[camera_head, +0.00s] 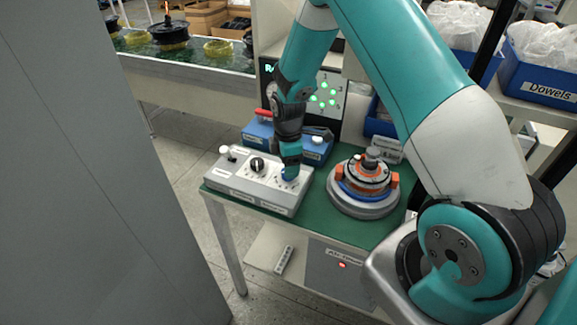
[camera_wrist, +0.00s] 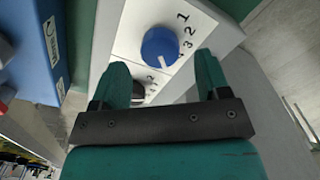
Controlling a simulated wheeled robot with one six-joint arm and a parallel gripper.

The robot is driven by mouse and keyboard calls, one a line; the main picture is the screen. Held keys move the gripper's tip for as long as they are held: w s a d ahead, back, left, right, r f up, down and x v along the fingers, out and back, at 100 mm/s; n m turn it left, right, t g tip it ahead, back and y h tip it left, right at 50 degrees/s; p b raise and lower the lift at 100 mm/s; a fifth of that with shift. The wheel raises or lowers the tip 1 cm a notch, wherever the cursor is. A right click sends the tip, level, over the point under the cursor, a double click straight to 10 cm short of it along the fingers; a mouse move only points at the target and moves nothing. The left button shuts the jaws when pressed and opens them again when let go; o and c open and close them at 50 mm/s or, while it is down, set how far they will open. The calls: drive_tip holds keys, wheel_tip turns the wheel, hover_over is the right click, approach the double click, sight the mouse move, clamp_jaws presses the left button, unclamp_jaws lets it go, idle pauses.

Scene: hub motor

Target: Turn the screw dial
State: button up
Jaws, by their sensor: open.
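A pale grey control box (camera_head: 240,187) sits on the green table. It carries a black dial (camera_head: 257,164) and a white knob (camera_head: 231,154). My gripper (camera_head: 290,172) is over the box's right part, pointing down. In the wrist view a round blue dial (camera_wrist: 160,46) with a white pointer line stands on a white panel with printed numbers. My gripper (camera_wrist: 162,70) is open there, with the blue dial just beyond and between its fingertips, apparently not gripped. A dark dial (camera_wrist: 138,90) shows partly by the left finger. Labels naming the dials are unreadable.
A blue box (camera_head: 315,148) stands behind the control box. A round orange, blue and grey motor fixture (camera_head: 365,188) stands to the right on the green table (camera_head: 325,222). A grey panel (camera_head: 95,170) fills the left. A blue "Dowels" bin (camera_head: 540,82) is on the right.

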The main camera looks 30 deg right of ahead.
drive_tip(key=shift+f, duration=1.65)
drive_tip(key=c, duration=0.9)
